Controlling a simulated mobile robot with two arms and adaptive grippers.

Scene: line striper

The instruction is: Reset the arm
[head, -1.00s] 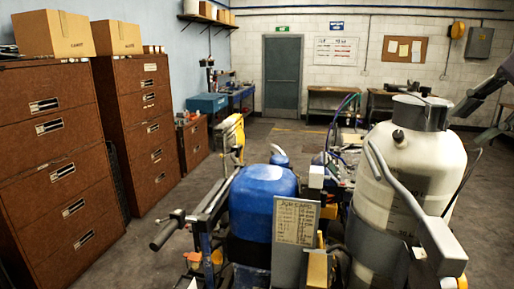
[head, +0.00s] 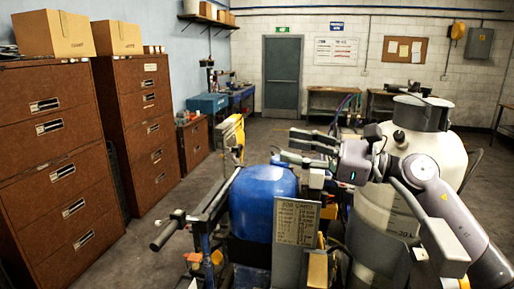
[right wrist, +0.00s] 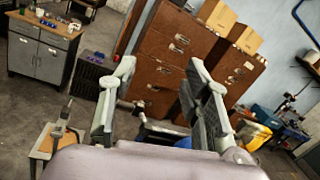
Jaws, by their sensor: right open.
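My right arm (head: 455,215) reaches in from the right, in front of the white tank (head: 455,165). My right gripper (head: 291,145) points left, above and behind the blue tank (head: 262,200) of the line striper. In the right wrist view my right gripper (right wrist: 162,75) shows two widely spread fingers with nothing between them. The arm and gripper hide part of the white tank and of the machine behind the blue tank. My left gripper is in neither current view.
A job card (head: 297,222) stands before the blue tank, and a black-gripped handlebar (head: 175,228) sticks out left. Brown filing cabinets (head: 55,170) line the left wall. Open floor (head: 150,245) lies between cabinets and machine. A grey cabinet (right wrist: 38,55) shows in the right wrist view.

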